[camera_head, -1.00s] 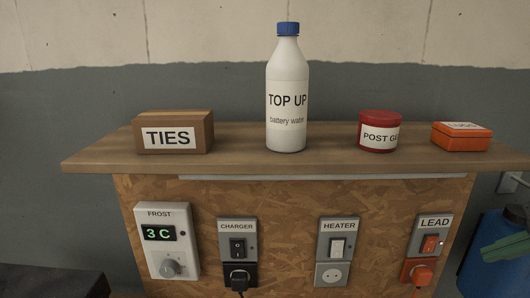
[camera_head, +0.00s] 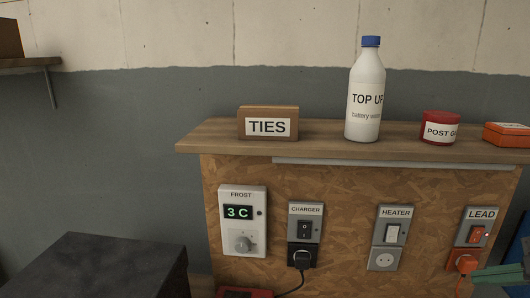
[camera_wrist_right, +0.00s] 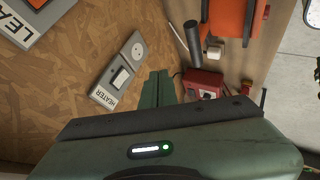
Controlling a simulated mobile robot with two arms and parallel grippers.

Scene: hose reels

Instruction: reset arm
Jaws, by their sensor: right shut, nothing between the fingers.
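My right gripper (camera_head: 484,275) shows as a green shape at the lower right edge of the head view, beside the orange plug (camera_head: 463,262) in the LEAD socket. I cannot tell from this view whether it touches the plug. In the right wrist view its green fingers (camera_wrist_right: 158,88) are together with nothing between them, in front of the board near the HEATER switch (camera_wrist_right: 121,79). My left gripper is not in view.
The board carries the FROST controller (camera_head: 242,222), the CHARGER switch (camera_head: 304,232) and a HEATER socket (camera_head: 384,259). The shelf (camera_head: 205,139) above holds a TIES box (camera_head: 268,123), white bottle (camera_head: 366,97), red tub (camera_head: 440,127) and orange box (camera_head: 507,134). A dark block (camera_head: 100,268) stands lower left.

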